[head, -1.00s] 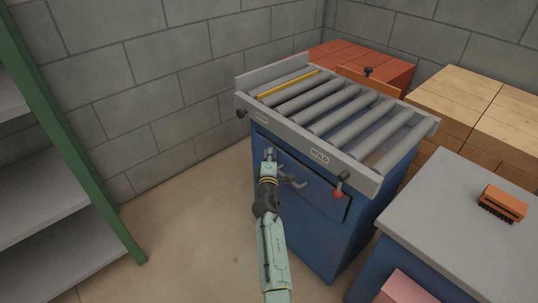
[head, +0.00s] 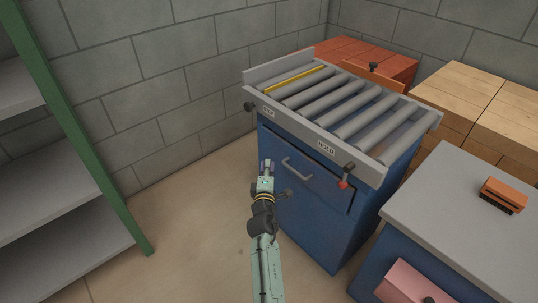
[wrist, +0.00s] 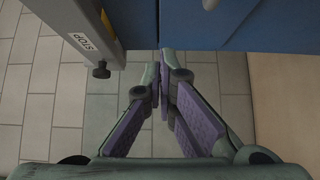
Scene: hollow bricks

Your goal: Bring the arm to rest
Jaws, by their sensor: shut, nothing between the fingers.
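My gripper (head: 267,167) is in front of the left side of the blue roller cabinet (head: 306,222) in the head view, with my arm reaching up from the bottom edge. In the wrist view my gripper (wrist: 160,85) has its purple-lined fingers together at the tips, with nothing between them. The cabinet's blue front (wrist: 200,22) lies beyond the fingertips there. The drawer handle (head: 296,168) shows clear of my gripper, to its right.
A grey-topped bench (head: 455,205) holding an orange brush (head: 503,195) stands right. A green-framed shelf (head: 75,130) stands left. Floor between shelf and cabinet is clear.

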